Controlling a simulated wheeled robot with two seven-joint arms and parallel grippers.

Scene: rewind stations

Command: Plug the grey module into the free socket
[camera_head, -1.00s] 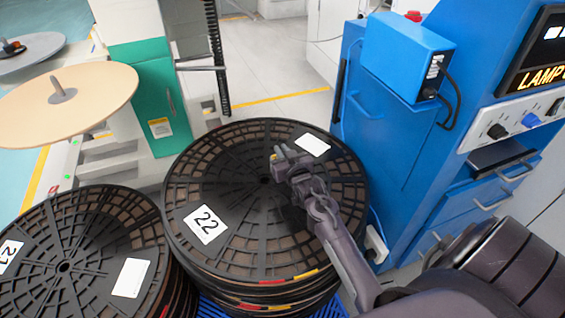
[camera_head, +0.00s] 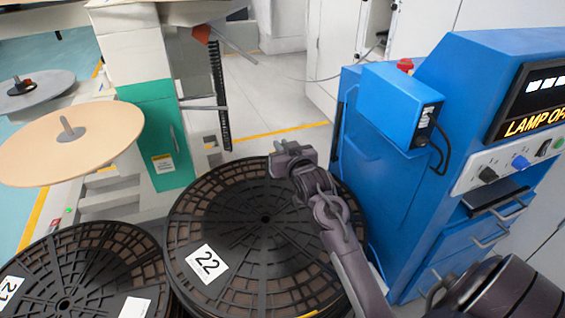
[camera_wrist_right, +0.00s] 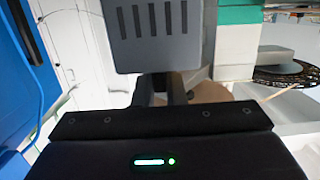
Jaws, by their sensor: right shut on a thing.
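The grey module (camera_wrist_right: 153,35), a box with dark slots, fills the upper middle of the right wrist view. My right gripper (camera_wrist_right: 172,92) is shut on it; the finger tips are partly hidden behind the box and the wrist housing. In the head view the right gripper (camera_head: 291,160) is held out above the far side of the middle reel stack, left of the blue cabinet. The module's outline is hard to separate from the dark gripper there. I cannot make out a free socket in either view. My left gripper is not in view.
A stack of black reels labelled 22 (camera_head: 235,235) stands below the arm, another reel labelled 21 (camera_head: 75,275) to its left. The blue cabinet (camera_head: 385,190) with a blue box (camera_head: 400,103) is on the right. A tan disc (camera_head: 70,145) is at left. Pale floor (camera_head: 265,90) lies clear behind.

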